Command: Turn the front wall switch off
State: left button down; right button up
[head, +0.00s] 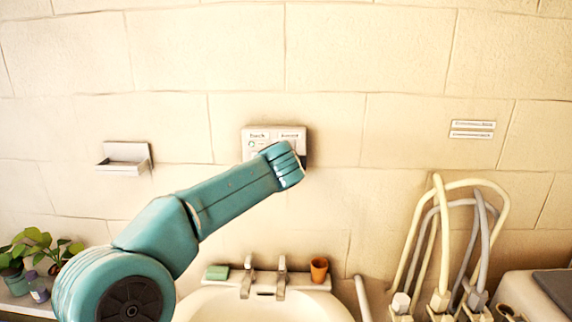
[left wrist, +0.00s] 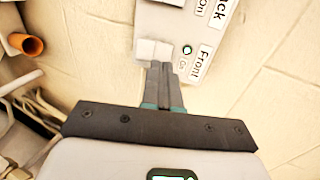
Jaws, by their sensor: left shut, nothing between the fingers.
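The white switch panel (head: 263,134) is on the brick wall above the washbasin. In the head view my left arm's end covers its lower right part. In the left wrist view the panel (left wrist: 178,22) shows a "Front" label (left wrist: 203,62) beside a green light (left wrist: 187,50) with "On" next to it. The white front switch (left wrist: 152,50) is beside that light. My left gripper (left wrist: 160,68) is shut and empty, its fingertips at the front switch's near edge; I cannot tell if they touch. My right gripper is not in view.
Below are the washbasin (head: 210,305) with taps, a green soap (head: 217,272) and an orange cup (head: 319,270). A metal wall tray (head: 125,158) is at left, potted plants (head: 40,250) lower left, looping hoses (head: 440,230) at right. The wall around the panel is mostly clear.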

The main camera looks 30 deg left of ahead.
pick_arm(q)
jog(key=b+v, duration=0.2)
jog(key=v, duration=0.6)
jog(key=shift+r, duration=0.4)
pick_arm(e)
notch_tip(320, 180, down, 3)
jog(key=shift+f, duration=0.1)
pick_arm(q)
jog(key=shift+s+d, duration=0.1)
jog(key=shift+s, duration=0.1)
